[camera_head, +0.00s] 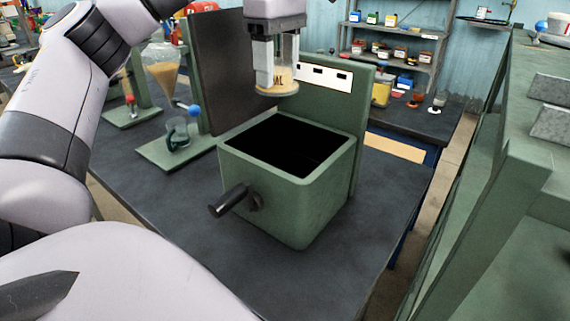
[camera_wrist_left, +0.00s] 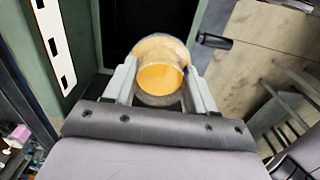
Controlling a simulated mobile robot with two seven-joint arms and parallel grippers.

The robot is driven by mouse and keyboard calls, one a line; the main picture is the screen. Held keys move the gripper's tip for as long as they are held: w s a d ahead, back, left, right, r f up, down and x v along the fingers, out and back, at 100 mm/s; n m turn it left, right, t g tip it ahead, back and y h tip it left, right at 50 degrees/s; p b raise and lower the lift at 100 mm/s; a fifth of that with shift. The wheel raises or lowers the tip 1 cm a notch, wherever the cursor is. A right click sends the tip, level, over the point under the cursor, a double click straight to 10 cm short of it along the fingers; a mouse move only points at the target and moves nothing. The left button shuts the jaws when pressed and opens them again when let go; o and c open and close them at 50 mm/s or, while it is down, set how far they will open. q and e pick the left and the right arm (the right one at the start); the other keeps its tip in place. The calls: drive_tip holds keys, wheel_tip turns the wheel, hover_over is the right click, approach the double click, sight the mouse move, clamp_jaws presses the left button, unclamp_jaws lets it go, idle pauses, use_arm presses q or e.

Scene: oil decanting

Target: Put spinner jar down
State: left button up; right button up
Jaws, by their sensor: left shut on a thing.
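The spinner jar (camera_head: 278,88) is a clear cylinder with yellowish contents at its lower end. My left gripper (camera_head: 276,68) points down and is shut around its sides. The jar hangs above the back part of a green box (camera_head: 290,207) with a dark, open top, apart from it. In the left wrist view the jar (camera_wrist_left: 160,76) sits between the two grey fingers of the left gripper (camera_wrist_left: 160,90), and its round yellow interior shows. My right gripper is not in view.
A black handle (camera_head: 230,200) sticks out of the box's front. A green back panel (camera_head: 345,105) with a slotted white strip and a dark upright plate (camera_head: 222,75) stand behind it. A glass mug (camera_head: 178,134) stands to the left.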

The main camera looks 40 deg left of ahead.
use_arm(q)
wheel_tip(320, 180, down, 17)
drive_tip(key=b, duration=0.8)
drive_tip(key=shift+a+f+b, duration=0.1)
drive_tip(key=shift+f+b, duration=0.1)
drive_tip(key=shift+b, duration=0.1)
drive_tip(key=shift+r, duration=0.1)
drive_tip(key=shift+f, duration=0.4)
drive_tip(key=shift+f, duration=0.2)
drive_tip(key=o, duration=1.1)
